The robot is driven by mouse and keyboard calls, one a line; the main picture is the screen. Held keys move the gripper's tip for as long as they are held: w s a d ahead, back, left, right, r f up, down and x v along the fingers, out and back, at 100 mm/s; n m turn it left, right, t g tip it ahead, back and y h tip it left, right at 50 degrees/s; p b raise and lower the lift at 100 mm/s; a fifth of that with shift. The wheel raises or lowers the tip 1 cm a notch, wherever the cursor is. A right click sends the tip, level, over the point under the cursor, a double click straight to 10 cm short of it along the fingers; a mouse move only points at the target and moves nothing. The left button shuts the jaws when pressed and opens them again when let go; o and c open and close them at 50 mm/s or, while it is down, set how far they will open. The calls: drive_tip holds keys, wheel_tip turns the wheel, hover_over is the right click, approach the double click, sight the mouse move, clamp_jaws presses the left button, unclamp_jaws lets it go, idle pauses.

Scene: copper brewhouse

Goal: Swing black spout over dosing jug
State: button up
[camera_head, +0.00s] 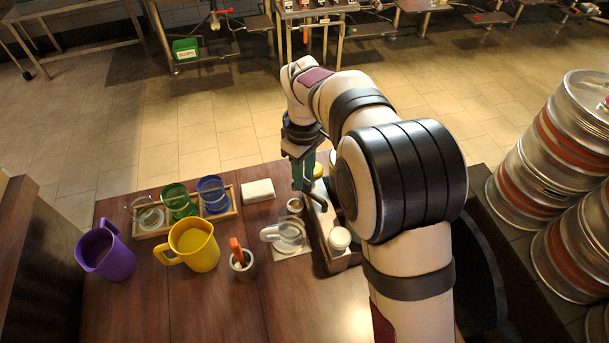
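My gripper (301,187) points down at the far side of the wooden table, above the left edge of a dark tray-like unit. Its fingertips are small and dark here, and I cannot tell whether they hold anything. A dark piece at the fingertips may be the black spout, but it does not stand out from the gripper. A clear jug (287,236) with a pale handle, probably the dosing jug, stands on a pale square mat (294,254) nearer than the gripper. My arm hides the right part of the unit (342,262).
A white-topped container (340,239) stands on the unit. Left are a small metal cup (295,205), a white block (259,190), a pot with an orange-handled tool (243,262), yellow jug (194,246), purple jug (105,251) and wooden rack (228,212) of glasses. Kegs (568,142) stand right.

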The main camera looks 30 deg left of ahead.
drive_tip(key=shift+f, duration=0.7)
clamp_jaws()
idle(1.0)
